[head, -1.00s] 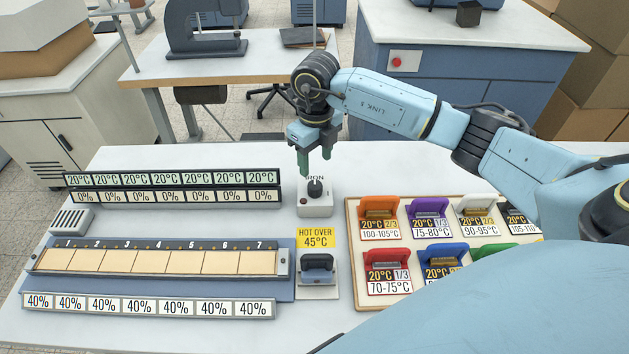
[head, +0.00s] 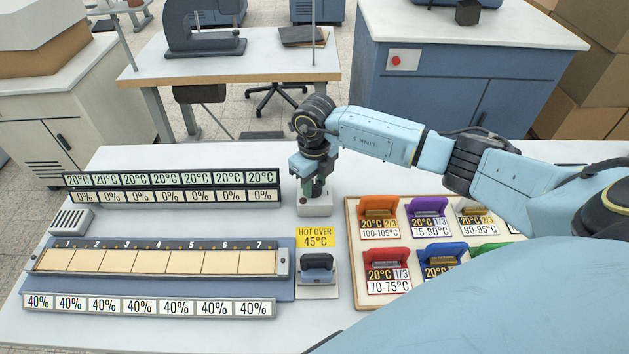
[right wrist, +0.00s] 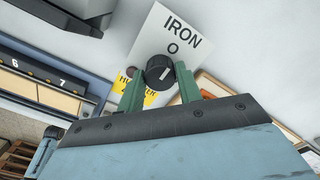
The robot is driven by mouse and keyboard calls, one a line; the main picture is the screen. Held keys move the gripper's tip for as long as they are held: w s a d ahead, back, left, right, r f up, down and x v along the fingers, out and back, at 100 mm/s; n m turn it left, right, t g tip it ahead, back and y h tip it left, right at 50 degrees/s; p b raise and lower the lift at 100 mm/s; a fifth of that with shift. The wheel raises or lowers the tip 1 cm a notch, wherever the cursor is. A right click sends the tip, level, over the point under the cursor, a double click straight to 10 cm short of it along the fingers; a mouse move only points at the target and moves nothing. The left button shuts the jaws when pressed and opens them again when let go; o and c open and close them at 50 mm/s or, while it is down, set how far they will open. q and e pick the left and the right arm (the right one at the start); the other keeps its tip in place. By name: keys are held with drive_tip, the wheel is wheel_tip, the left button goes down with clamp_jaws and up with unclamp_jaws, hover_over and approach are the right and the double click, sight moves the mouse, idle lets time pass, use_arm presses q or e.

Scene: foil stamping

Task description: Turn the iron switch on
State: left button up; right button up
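The iron switch is a small white box (head: 313,209) with a black round knob (right wrist: 158,72), at the far middle of the table. In the right wrist view its plate reads IRON with an O below, and the knob's white mark points roughly toward the O. My right gripper (head: 313,188) is down at the switch and hides most of the knob in the head view. Its green fingers (right wrist: 157,78) stand on either side of the knob and look open around it; firm contact cannot be made out. My left gripper is not in view.
A yellow HOT OVER 45°C sign (head: 316,236) and a dark-handled block (head: 317,268) stand in front of the switch. Display rows (head: 172,188) lie left. A wooden tray (head: 352,290) with several coloured tools lies right. A numbered strip (head: 155,260) is front left.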

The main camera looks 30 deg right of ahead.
drive_tip(key=c, duration=0.5)
drive_tip(key=m+p, duration=0.1)
drive_tip(key=m, duration=0.2)
drive_tip(key=shift+r+m, duration=0.1)
drive_tip(key=shift+m, duration=0.3)
drive_tip(key=m+p, duration=0.1)
drive_tip(key=m, duration=0.3)
drive_tip(key=shift+m+p, duration=0.3)
drive_tip(key=m+p, duration=0.2)
drive_tip(key=m, duration=0.2)
drive_tip(key=shift+m, duration=0.3)
drive_tip(key=m+p, duration=0.2)
drive_tip(key=m, duration=0.2)
drive_tip(key=shift+w+d+m, duration=0.1)
drive_tip(key=shift+m, duration=0.3)
